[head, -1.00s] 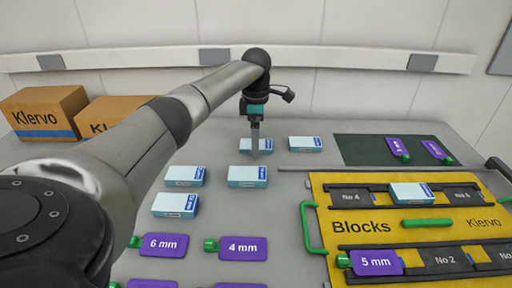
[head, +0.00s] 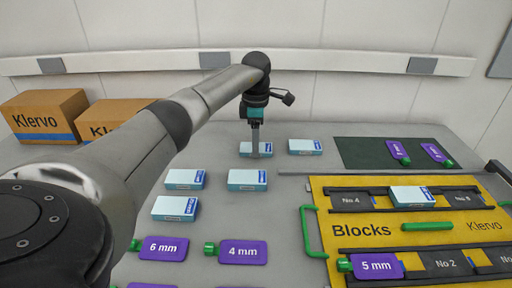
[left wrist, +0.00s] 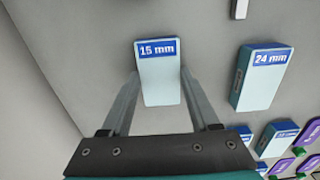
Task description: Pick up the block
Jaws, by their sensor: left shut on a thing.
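The block (left wrist: 159,82) marked "15 mm" is pale blue with a blue label end. In the left wrist view it lies between the two fingers of my left gripper (left wrist: 158,95), which is shut on it. In the head view the same block (head: 246,149) is at the far middle of the table, with my left gripper (head: 255,154) pointing down at it and a finger hiding part of it. It looks to be at table level; I cannot tell if it is clear of the surface. My right gripper is not in view.
A block marked "24 mm" (left wrist: 263,78) lies close to the right, also in the head view (head: 305,147). Several similar blocks (head: 248,180) lie nearer. A yellow board (head: 350,226) with slots holds a block (head: 412,196) and a purple tag (head: 376,265). Cardboard boxes (head: 45,116) stand at left.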

